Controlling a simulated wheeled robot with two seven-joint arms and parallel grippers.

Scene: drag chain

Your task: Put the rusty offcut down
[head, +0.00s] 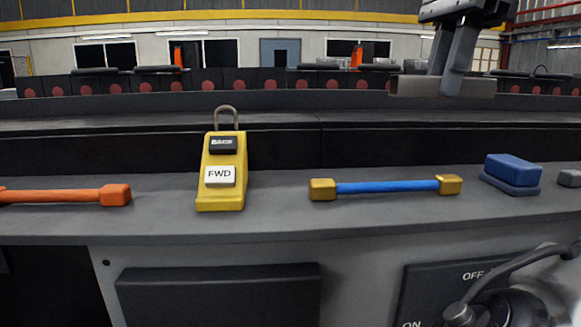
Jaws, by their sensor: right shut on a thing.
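My right gripper (455,62) comes in from the top right of the head view, with its fingers pointing down. It is shut on a grey-brown metal bar, the rusty offcut (415,86). The offcut lies level across the fingers and is held in the air, well above the grey ledge (275,222). Part of the offcut is hidden behind the fingers. My left gripper does not show.
On the ledge stand an orange-handled bar (60,195), a yellow FWD lockout box (222,178), a blue bar with yellow ends (386,187), a blue block (513,170) and a grey block (570,178). Bare ledge lies between them. A dark conveyor (200,124) runs behind.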

